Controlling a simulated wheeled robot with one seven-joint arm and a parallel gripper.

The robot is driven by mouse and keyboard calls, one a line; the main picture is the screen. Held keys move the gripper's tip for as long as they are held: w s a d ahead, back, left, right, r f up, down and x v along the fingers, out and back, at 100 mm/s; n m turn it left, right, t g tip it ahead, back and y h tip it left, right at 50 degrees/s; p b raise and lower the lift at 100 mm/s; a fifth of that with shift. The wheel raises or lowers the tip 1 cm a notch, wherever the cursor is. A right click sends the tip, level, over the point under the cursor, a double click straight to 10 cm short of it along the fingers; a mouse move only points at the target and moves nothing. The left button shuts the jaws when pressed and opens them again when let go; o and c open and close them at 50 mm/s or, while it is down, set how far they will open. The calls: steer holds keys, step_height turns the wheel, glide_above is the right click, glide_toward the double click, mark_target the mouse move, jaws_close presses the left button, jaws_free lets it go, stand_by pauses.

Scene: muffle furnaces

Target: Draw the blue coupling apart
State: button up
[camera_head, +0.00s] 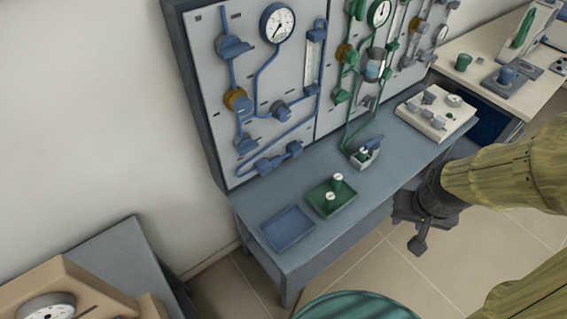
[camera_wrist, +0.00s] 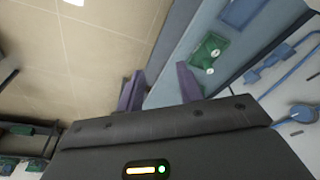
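The blue coupling (camera_head: 279,158) is on the lower part of the left panel, at the low end of the blue pipework, just above the bench. It has two blue blocks joined by a short middle piece. In the wrist view the coupling (camera_wrist: 266,63) shows small at the right, beyond the bench. My gripper (camera_head: 415,235) hangs in front of the bench's front edge, over the floor, well apart from the coupling. In the wrist view my gripper (camera_wrist: 160,88) has its two purple fingers spread with nothing between them.
The bench (camera_head: 235,200) carries an empty blue tray (camera_head: 287,230), a green tray (camera_head: 345,204) with two white-topped green parts, a small holder (camera_head: 364,158) and a white fixture (camera_head: 437,112). A blue-rimmed gauge (camera_head: 277,23) sits above. A teal round top (camera_head: 355,306) is in front.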

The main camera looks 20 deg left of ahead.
steer(key=shift+o, duration=1.7)
steer(key=shift+w+f, duration=0.15)
steer(key=w+a+f+m+t+y+b, duration=0.25)
steer(key=w+a+f+t+b, duration=0.4)
steer(key=w+f, duration=0.55)
steer(key=w+a+f+m+y+b, duration=0.1)
steer(key=a+f+m+y+b, duration=0.1)
steer(key=a, duration=0.6)
steer(key=w+a+f+m+y+b, duration=0.1)
steer(key=a+f+y+b, duration=0.3)
steer(key=a, duration=0.5)
steer(key=m+y+b, duration=0.1)
steer(key=y+b, duration=0.1)
steer(key=y, duration=0.1)
steer(key=shift+a+f+m+y, duration=0.25)
steer(key=shift+f+m+y, duration=0.1)
steer(key=shift+f, duration=0.05)
steer(key=shift+w, duration=0.15)
